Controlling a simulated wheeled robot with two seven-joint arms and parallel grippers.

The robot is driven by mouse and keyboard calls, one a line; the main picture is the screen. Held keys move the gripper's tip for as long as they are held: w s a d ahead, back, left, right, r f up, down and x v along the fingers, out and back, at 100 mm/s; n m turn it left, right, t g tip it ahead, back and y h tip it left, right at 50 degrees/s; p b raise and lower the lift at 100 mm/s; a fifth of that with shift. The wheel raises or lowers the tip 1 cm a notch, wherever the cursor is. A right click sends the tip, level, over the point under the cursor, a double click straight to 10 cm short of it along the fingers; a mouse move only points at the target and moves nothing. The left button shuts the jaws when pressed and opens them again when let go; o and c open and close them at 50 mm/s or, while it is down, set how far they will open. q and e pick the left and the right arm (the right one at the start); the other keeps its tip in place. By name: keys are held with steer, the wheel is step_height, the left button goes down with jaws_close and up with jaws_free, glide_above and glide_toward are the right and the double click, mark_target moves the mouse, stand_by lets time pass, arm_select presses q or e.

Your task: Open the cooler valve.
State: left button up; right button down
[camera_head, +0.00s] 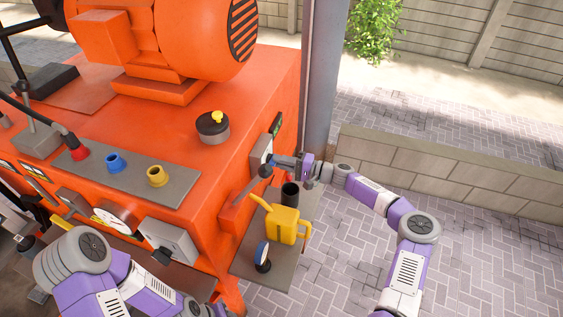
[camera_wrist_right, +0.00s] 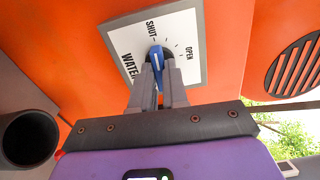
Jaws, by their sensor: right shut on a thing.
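The cooler valve is a blue lever (camera_wrist_right: 155,58) on a white plate (camera_wrist_right: 186,25) marked WATER, SHUT and OPEN, on the orange machine's side. In the right wrist view my right gripper (camera_wrist_right: 158,75) is shut on the lever, with a finger on each side of it. SHUT is at the upper left of the dial and OPEN at its right. In the head view my right gripper (camera_head: 276,161) reaches the side panel from the right, and the lever is mostly hidden. My left arm (camera_head: 120,283) is at the lower left, its gripper out of view.
A yellow watering can (camera_head: 284,226), a dark cup (camera_head: 290,194) and a round blue-rimmed item (camera_head: 262,257) stand on a grey side shelf (camera_head: 275,275) below my right gripper. A grey post (camera_head: 320,80) rises behind it. Paving at right is open.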

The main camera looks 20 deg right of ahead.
steer(key=shift+m+p, duration=1.4)
steer(key=shift+m, duration=6.6)
steer(key=c, duration=1.1)
jaws_free()
steer(key=shift+c, duration=0.2)
steer(key=shift+d, duration=0.1)
